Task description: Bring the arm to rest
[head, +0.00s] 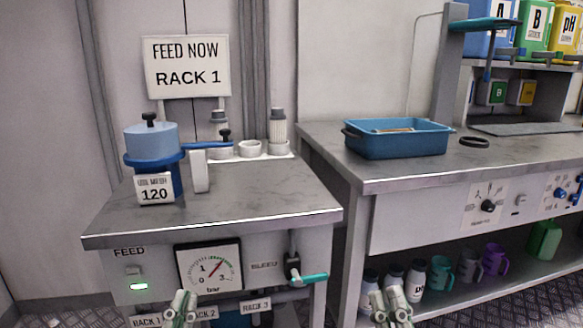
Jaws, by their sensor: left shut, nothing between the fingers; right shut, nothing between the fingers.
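My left gripper (181,306) shows at the bottom edge of the head view, in front of the feed cabinet's lower panel. It is shut and empty. My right gripper (391,304) shows at the bottom edge further right, in front of the lower shelf of the right bench. It is shut and empty. Both grippers appear apart from the furniture. Most of both arms is out of the picture.
The feed cabinet (235,208) carries a blue filter housing (152,145) and a pressure gauge (209,271). The right bench (380,176) holds a blue tray (400,145) and a black ring (474,142). Bottles and mugs (440,273) stand on its lower shelf.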

